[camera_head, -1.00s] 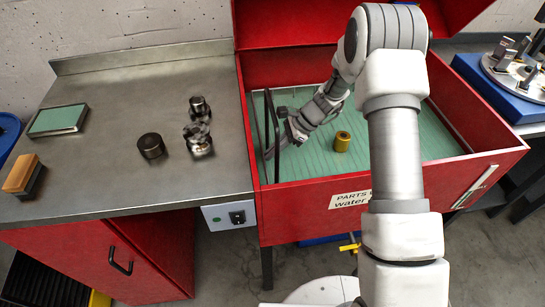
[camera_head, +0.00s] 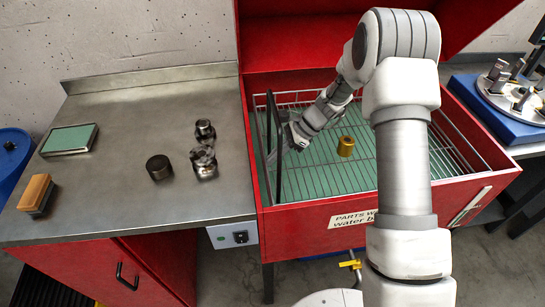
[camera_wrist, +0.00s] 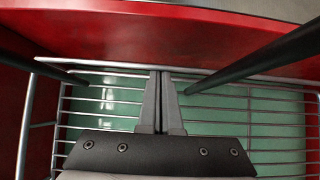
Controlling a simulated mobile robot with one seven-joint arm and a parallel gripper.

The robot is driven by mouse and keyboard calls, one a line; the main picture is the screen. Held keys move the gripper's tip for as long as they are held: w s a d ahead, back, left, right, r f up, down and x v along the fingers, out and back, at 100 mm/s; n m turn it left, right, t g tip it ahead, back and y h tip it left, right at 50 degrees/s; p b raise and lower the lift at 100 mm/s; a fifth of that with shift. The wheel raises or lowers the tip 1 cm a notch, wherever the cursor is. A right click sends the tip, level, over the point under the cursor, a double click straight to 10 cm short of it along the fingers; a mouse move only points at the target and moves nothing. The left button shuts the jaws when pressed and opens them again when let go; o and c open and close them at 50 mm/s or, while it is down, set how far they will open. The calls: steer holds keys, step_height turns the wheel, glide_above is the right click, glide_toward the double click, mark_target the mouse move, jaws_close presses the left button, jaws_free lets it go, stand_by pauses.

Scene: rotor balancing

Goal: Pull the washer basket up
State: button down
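The washer basket (camera_head: 316,188) is a wire grid inside the red parts washer. Its wires show above the green water, and its far rim stands near the tank's top edge. A tall black handle (camera_head: 282,170) rises at its left end. My gripper (camera_wrist: 160,75) has its fingers pressed together at the basket's left rim, between the handle's two dark uprights (camera_wrist: 255,57). The exact contact at the fingertips is hard to see. A brass cylinder (camera_head: 346,146) stands on the grid. In the head view my gripper is partly hidden by the handle.
The red washer tank (camera_head: 300,216) surrounds the basket, with its lid raised behind. The steel bench (camera_head: 110,190) at left holds a dark cylinder (camera_head: 159,167), metal parts (camera_head: 204,161), a green-topped box (camera_head: 70,139) and a brush (camera_head: 36,193). A blue fixture (camera_head: 500,105) stands at right.

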steer(key=p+v, duration=0.1)
steer(key=v, duration=1.6)
steer(key=shift+r, duration=0.2)
steer(key=s+d+r+n+t+h+p, duration=0.1)
steer(key=s+d+r+n+t+h, duration=0.2)
steer(key=s+r+n, duration=0.85)
steer(key=s+d+r+n+t+h, duration=0.1)
steer(key=s+r+n+t+h, duration=0.1)
steer(key=s, duration=0.6)
steer(key=s+d+r+n+t+h+p, duration=0.1)
steer(key=s+r+n+t+h, duration=0.1)
steer(key=s, duration=0.7)
steer(key=shift+d+r+h, duration=0.25)
steer(key=shift+r+h, duration=0.15)
steer(key=shift+r, duration=0.5)
